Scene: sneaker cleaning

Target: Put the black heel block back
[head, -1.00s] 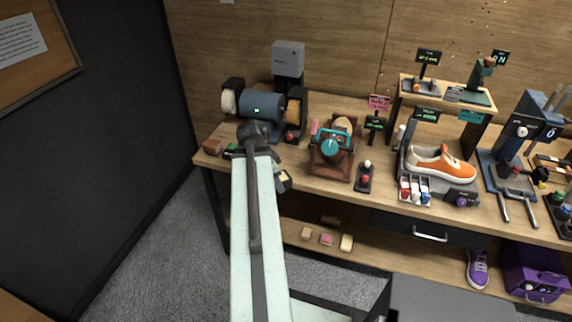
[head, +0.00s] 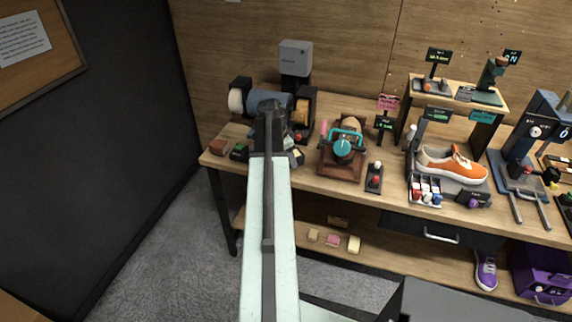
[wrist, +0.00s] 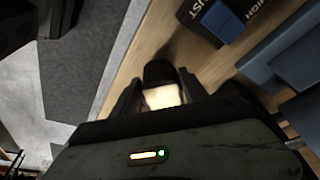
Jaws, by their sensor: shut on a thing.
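My gripper (wrist: 162,98) is shut on a small block, the black heel block (wrist: 158,72). Its black end shows between the fingers in the wrist view, with a bright cream part nearer the palm. In the head view my arm hides much of the gripper (head: 295,156), which is over the left part of the bench, in front of the blue grinder (head: 262,101). In the wrist view bare wood lies under and around the block. I cannot tell whether the block touches the wood.
A reddish-brown block (head: 218,146) and a dark green block (head: 239,152) sit at the bench's left end. A brown stand with a teal clamp (head: 343,148) is to the right. The orange sneaker (head: 452,165) is farther right. Small blocks (head: 333,240) lie on the lower shelf.

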